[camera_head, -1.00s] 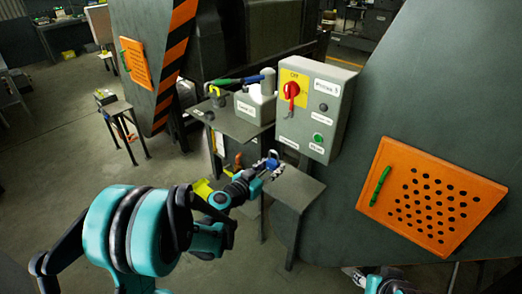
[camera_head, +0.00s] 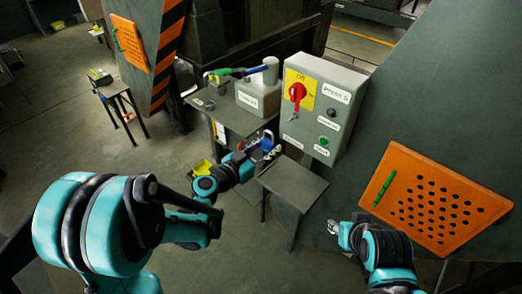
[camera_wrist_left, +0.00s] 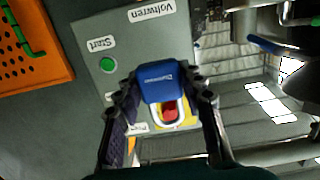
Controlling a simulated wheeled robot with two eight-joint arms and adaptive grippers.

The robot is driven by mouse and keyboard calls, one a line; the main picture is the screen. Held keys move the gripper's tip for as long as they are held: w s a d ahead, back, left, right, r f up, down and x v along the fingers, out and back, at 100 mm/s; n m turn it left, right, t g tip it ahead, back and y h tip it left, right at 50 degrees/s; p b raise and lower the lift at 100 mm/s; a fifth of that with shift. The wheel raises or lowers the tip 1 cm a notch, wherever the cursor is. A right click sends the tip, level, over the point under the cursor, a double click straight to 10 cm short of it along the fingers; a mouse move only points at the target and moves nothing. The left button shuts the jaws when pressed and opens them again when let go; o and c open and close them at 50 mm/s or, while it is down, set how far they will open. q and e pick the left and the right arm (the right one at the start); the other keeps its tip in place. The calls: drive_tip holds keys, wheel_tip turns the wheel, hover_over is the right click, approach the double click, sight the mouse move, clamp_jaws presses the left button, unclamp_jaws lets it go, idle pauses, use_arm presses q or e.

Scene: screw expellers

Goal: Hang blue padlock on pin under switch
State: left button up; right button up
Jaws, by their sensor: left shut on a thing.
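The blue padlock (camera_wrist_left: 158,84) is held between the two fingers of my left gripper (camera_wrist_left: 160,98) in the left wrist view. Its pale shackle loop shows just below the body there. In the head view the padlock (camera_head: 267,143) is small, at the tip of my left gripper (camera_head: 262,148), in front of and left of the grey control box (camera_head: 318,108). The red switch (camera_head: 297,92) sits on a yellow plate on the box, with a small pin (camera_head: 292,116) below it. The padlock appears apart from the pin. My right gripper (camera_head: 335,228) is low right, its jaw state unclear.
A small dark table (camera_head: 293,184) stands below the box. Another table behind holds a grey canister (camera_head: 258,93) and green- and blue-handled tools (camera_head: 232,71). An orange perforated panel (camera_head: 425,200) is at right. A small stool (camera_head: 118,95) stands at left.

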use_arm(q)
approach(295, 127)
drive_tip(key=shift+d+r, duration=0.1)
drive_tip(key=shift+r, duration=0.2)
drive_tip(key=shift+r+x, duration=0.2)
drive_tip(key=shift+x, duration=1.45)
drive_tip(key=shift+r+x, duration=0.2)
drive_tip(key=shift+x, duration=1.5)
idle(1.0)
drive_tip(key=shift+w, duration=0.15)
idle(0.4)
drive_tip(key=shift+d+f+b, duration=0.1)
drive_tip(key=shift+f+b, duration=0.5)
drive_tip(key=shift+b, duration=0.4)
drive_tip(key=o, duration=1.2)
drive_tip(key=shift+c, duration=0.2)
drive_tip(key=shift+w+d+f, duration=0.15)
drive_tip(key=shift+w+d, duration=0.05)
drive_tip(key=shift+a, duration=0.1)
